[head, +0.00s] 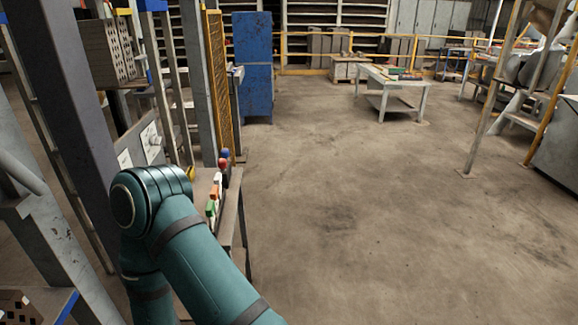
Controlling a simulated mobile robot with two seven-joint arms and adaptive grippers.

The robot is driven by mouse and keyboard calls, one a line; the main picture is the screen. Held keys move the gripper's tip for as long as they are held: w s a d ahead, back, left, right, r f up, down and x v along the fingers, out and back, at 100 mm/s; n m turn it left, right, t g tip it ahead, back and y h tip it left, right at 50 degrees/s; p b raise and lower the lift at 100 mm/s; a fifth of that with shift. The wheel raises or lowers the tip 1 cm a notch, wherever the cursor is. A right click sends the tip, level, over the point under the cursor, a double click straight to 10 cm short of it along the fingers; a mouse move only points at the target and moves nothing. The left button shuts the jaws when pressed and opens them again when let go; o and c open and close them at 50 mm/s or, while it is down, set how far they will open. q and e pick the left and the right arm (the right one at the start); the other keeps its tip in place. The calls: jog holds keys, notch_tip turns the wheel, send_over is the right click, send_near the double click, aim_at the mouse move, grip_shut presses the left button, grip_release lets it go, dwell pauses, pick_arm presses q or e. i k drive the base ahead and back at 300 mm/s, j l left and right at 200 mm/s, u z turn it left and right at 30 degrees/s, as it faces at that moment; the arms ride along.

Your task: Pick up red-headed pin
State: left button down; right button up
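A small red-headed pin (223,163) stands near the far end of a narrow table (231,205) left of centre. A blue-headed one (225,153) is right behind it, and the two overlap in my view. Their lower parts are too small to make out clearly. My teal arm is bent in front of the table and hides much of its near part. Neither of my grippers is in view.
Green (211,207) and orange-and-white (215,191) small objects lie nearer on the same table. A yellow mesh fence (217,80) and posts stand close at the left. A blue cabinet (253,65) is behind. The floor (370,220) to the right is clear.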

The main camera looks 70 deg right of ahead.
aim_at(222, 163)
jog(key=z, duration=1.7)
jog(key=j+u, duration=0.15)
jog(key=u, duration=2.95)
jog(key=j+z, duration=0.1)
jog(key=z, duration=3.05)
